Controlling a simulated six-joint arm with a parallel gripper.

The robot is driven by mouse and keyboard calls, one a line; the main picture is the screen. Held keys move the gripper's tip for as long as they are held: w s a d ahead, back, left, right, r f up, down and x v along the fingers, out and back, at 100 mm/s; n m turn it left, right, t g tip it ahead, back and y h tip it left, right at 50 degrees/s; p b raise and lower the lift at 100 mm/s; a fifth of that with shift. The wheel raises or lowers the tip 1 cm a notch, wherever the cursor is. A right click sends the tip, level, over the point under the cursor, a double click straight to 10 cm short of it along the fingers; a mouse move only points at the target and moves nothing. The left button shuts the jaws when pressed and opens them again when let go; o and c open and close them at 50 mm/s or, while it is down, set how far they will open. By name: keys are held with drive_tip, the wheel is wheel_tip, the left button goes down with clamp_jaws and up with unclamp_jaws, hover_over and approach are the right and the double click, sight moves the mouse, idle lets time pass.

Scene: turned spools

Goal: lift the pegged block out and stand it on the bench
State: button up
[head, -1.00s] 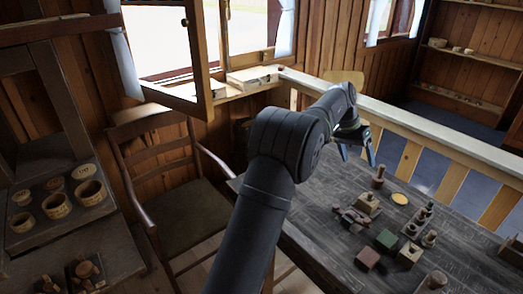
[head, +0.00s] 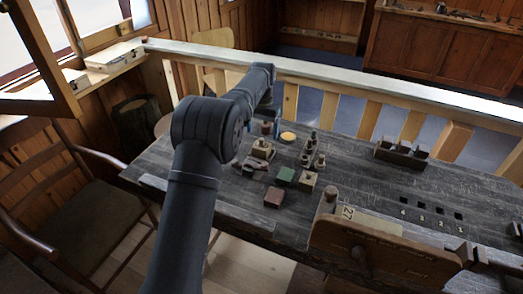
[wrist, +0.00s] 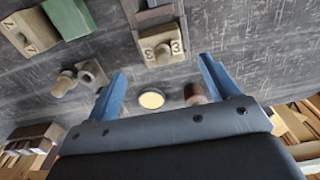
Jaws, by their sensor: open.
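The pegged block (head: 262,148) is a small tan block with a round peg on top, set in a dark holder (head: 252,164) on the bench (head: 345,180). In the wrist view the block (wrist: 162,46) carries a "3" and sits at the end of the grey holder (wrist: 152,15). My gripper (wrist: 163,72) is open and empty, with its two blue fingers apart. The block shows beyond the fingertips, between their lines, and does not appear to touch them. In the head view my arm hides most of the gripper.
A yellow disc (head: 288,137) and a brown spool (head: 266,128) stand near the block. A green block (head: 285,175), a red block (head: 272,197), a tan block (head: 307,181) and a stand of pegs (head: 313,150) lie close by. A wooden board (head: 385,250) stands at the front right.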

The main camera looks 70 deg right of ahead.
sight(262, 144)
wheel_tip(262, 144, down, 8)
drive_tip(key=shift+w+d+f, duration=0.1)
drive_tip(key=shift+w+f, duration=0.05)
drive_tip(key=shift+f, duration=0.1)
drive_tip(key=c, duration=1.1)
drive_tip(key=shift+r, duration=0.1)
